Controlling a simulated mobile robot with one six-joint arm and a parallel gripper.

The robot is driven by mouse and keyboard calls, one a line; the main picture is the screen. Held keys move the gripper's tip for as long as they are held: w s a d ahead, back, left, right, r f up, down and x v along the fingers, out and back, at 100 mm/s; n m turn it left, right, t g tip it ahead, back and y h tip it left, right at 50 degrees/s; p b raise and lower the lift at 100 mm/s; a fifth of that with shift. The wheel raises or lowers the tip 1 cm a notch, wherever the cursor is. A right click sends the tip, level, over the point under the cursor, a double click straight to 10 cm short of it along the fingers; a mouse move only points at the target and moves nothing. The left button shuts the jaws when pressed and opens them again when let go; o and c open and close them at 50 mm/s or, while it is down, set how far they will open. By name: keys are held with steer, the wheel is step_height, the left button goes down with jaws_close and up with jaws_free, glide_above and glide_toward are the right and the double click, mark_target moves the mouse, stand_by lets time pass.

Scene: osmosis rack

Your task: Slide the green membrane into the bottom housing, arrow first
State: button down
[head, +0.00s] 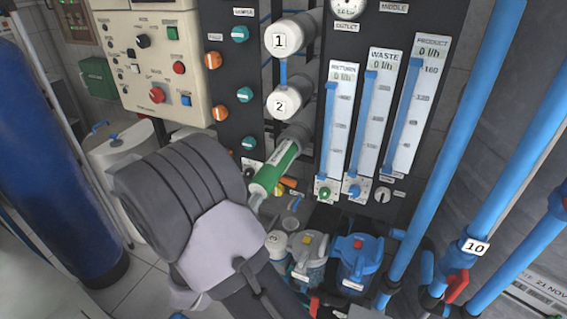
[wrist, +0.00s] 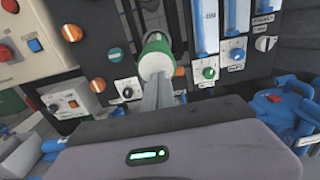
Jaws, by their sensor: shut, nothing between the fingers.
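The green membrane (head: 272,170) is a tube with a white near end and a pale label; I cannot make out its arrow. In the head view it slants up to the mouth of the grey bottom housing (head: 297,133), below the housing capped "2". Its far end appears to be inside the mouth, with much of the green length outside. In the wrist view its white end (wrist: 155,63) faces me. My gripper (wrist: 160,88) is shut and empty, its fingertips at that white end, touching or very close. In the head view my arm hides most of the gripper.
Two housings with white caps marked 1 (head: 281,41) and 2 (head: 280,106) are above. Flow meters (head: 375,120) stand to the right. Filter jugs, including a blue one (head: 358,258), stand below. Blue pipes (head: 480,215) run at the right. A control box (head: 150,60) is at upper left.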

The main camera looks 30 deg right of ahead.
steer(key=shift+b+x, duration=1.5)
steer(key=shift+x, duration=6)
steer(key=v, duration=0.8)
